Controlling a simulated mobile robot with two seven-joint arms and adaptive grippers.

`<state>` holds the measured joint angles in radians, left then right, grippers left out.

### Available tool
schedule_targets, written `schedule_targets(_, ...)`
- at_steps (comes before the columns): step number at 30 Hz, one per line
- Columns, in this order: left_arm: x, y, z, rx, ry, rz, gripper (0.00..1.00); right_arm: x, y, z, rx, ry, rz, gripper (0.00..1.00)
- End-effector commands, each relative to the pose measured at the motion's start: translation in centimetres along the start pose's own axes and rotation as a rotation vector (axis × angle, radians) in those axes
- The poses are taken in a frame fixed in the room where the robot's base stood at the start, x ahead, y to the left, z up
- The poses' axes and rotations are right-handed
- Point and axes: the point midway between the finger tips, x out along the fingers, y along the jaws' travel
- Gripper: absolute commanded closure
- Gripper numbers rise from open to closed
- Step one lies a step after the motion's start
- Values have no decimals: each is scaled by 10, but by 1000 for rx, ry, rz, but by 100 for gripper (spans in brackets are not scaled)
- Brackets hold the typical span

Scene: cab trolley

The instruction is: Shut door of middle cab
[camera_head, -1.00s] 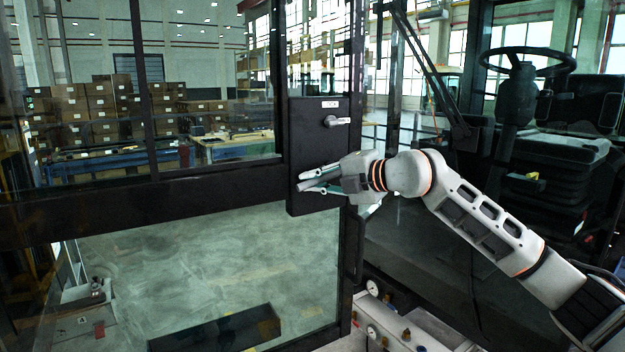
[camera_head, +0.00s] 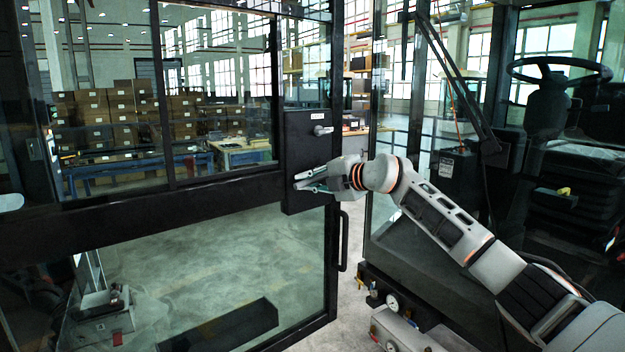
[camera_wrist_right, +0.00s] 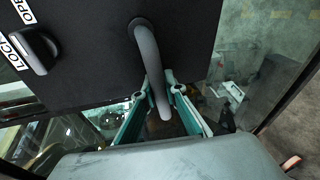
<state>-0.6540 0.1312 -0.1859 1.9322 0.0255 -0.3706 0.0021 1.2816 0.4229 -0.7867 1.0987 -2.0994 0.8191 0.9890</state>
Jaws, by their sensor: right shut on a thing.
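The cab door (camera_head: 225,188) is a black frame with large glass panes and stands ajar, with a gap between its right edge and the cab (camera_head: 400,245). A black latch box (camera_head: 303,155) sits at the door's right edge. My right gripper (camera_head: 306,181) is at the lower part of this box. In the right wrist view my right gripper (camera_wrist_right: 158,95) is shut on a dark curved door handle (camera_wrist_right: 147,45), which runs down between its fingers. In the head view the gripper hides this handle. My left gripper is not in view.
A lever knob (camera_head: 322,130) sits above the gripper on the box; a labelled knob (camera_wrist_right: 34,48) shows in the wrist view. A vertical bar (camera_head: 342,240) is on the door's edge. Gauges and fittings (camera_head: 392,303) line the cab's lower side. Bare floor shows in the gap.

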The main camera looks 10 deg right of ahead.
Motion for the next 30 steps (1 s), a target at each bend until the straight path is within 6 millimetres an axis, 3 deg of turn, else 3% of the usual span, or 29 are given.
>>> schedule_targets(1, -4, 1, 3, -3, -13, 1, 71, 3, 14, 5, -10, -11, 17, 100)
schedule_targets(5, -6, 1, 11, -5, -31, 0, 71, 14, 13, 7, -14, -13, 13, 100)
schedule_targets(17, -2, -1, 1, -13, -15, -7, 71, 19, 10, 5, -14, -8, 10, 100)
schedule_targets(18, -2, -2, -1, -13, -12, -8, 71, 20, 10, 4, -14, -8, 9, 82)
schedule_targets(20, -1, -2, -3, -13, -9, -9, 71, 20, 9, 4, -13, -7, 9, 71)
schedule_targets(30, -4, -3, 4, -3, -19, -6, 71, 19, 7, 4, -10, -6, 5, 71)
